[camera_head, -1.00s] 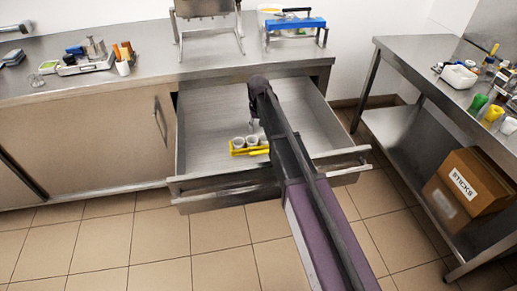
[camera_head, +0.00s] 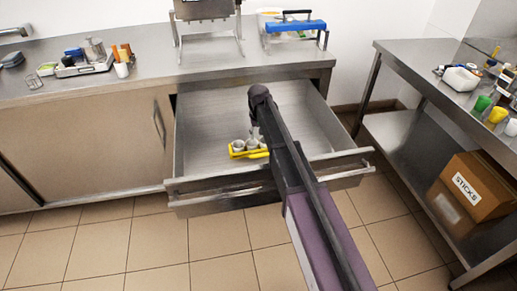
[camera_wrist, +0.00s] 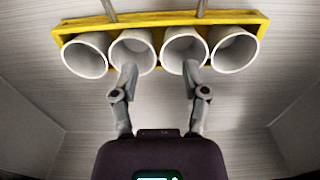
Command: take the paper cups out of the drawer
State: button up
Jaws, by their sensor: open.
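The drawer (camera_head: 205,115) is pulled open below the counter. In it a yellow holder (camera_head: 251,155) carries white paper cups (camera_head: 238,146). In the wrist view several cups (camera_wrist: 84,55) stand in one row along the yellow holder (camera_wrist: 255,17), their mouths facing the camera. My gripper (camera_wrist: 160,74) is open and empty, with its two fingertips over the near rims of the two middle cups. I cannot tell whether they touch. In the head view my arm reaches over the drawer front, and my gripper (camera_head: 255,131) is just above the cups, partly hiding them.
The drawer's side walls and front panel (camera_head: 270,185) surround the holder; the drawer floor behind it is bare. A side table (camera_head: 400,75) at right holds colored cups, with a box marked STICKS (camera_head: 475,185) beneath. A machine stand and blue-topped device (camera_head: 296,25) stand on the counter.

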aim_at(259, 142)
jog(key=shift+d+f+b, duration=0.15)
jog(key=shift+f+b, duration=2.3)
jog(key=shift+f, duration=0.1)
grip_shut()
